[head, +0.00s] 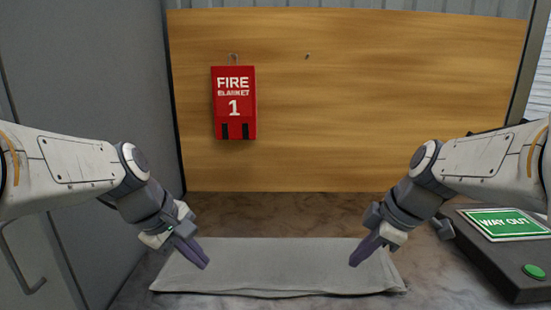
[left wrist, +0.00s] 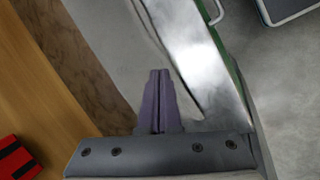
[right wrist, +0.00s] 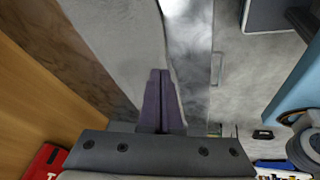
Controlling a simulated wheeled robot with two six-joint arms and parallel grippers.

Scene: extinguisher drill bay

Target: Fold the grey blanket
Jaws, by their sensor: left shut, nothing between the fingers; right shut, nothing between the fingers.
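The grey blanket (head: 280,265) lies flat on the bench top as a wide, low strip, its long side running left to right. Its front edge is slightly wavy, and it looks layered there. My left gripper (head: 203,264) is shut and empty over the blanket's left part. My right gripper (head: 356,262) is shut and empty over its right part. I cannot tell whether the fingertips touch the cloth. The blanket also shows beyond the shut fingers in the left wrist view (left wrist: 112,45) and in the right wrist view (right wrist: 120,45).
A red fire blanket pouch (head: 234,103) hangs on the wooden back board (head: 380,100). A dark box with a green WAY OUT sign (head: 508,223) and a green button (head: 534,271) stands at the right. A grey panel (head: 90,90) bounds the left side.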

